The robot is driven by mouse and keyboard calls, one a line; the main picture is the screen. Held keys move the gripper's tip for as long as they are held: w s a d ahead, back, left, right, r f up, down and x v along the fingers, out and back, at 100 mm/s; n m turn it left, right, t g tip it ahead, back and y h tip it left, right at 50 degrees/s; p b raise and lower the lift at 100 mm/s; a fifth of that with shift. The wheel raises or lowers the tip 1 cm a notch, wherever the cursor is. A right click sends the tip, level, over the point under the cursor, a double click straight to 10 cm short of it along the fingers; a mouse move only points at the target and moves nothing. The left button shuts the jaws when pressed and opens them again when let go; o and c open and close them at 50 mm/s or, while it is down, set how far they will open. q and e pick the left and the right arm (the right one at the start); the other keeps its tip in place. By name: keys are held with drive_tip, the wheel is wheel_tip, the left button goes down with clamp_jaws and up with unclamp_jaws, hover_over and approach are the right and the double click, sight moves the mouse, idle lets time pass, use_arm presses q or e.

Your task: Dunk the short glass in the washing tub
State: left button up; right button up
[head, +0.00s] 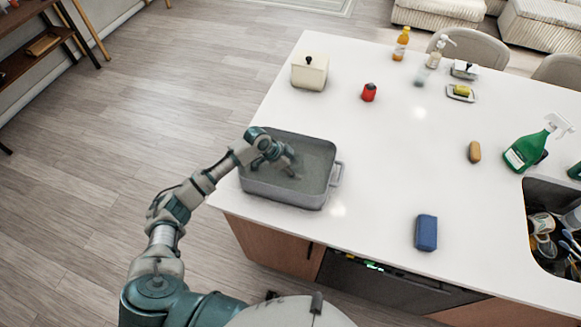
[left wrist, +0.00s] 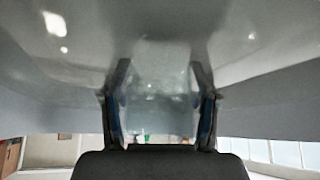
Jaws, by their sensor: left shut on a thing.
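The washing tub (head: 335,178) is a grey rectangular basin with handles at the near left corner of the white island; it holds murky greyish water. My left arm reaches over its far left rim, and my left gripper (head: 290,166) is low inside the tub, at or in the water. In the left wrist view my left gripper (left wrist: 160,85) has its two fingers apart around a clear, faint shape, the short glass (left wrist: 160,105). The glass is hard to make out in the head view. My right gripper is not in view.
A cream canister (head: 310,74) and a red timer-like object (head: 369,92) stand beyond the tub.

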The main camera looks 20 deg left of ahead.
sight(303, 159)
use_arm(q)
drive_tip(key=p+v, duration=0.2)
drive_tip(key=v, duration=0.1)
drive_tip(key=shift+w+d, duration=0.1)
drive_tip(key=shift+w, duration=0.2)
drive_tip(key=shift+a+r+p, duration=0.2)
drive_tip(key=shift+r+p, duration=0.35)
drive_tip(key=shift+p, duration=0.05)
drive_tip(key=shift+a+r+p, duration=0.2)
drive_tip(key=shift+r+p, duration=0.35)
drive_tip(key=shift+d+r+p, duration=0.1)
drive_tip(key=shift+r+p, duration=0.2)
drive_tip(key=shift+r, duration=0.05)
drive_tip(key=r+p, duration=0.1)
drive_tip(key=d+r+p, duration=0.1)
drive_tip(key=r+p, duration=0.1)
drive_tip(key=r, duration=0.1)
drive_tip(key=shift+d, duration=0.25)
drive_tip(key=shift+a+r+p, duration=0.15)
drive_tip(key=shift+r+p, duration=0.25)
drive_tip(key=shift+r, duration=0.45)
drive_tip(key=shift+a+r+p, duration=0.2)
drive_tip(key=shift+r+p, duration=0.15)
drive_tip(key=shift+r, duration=0.45)
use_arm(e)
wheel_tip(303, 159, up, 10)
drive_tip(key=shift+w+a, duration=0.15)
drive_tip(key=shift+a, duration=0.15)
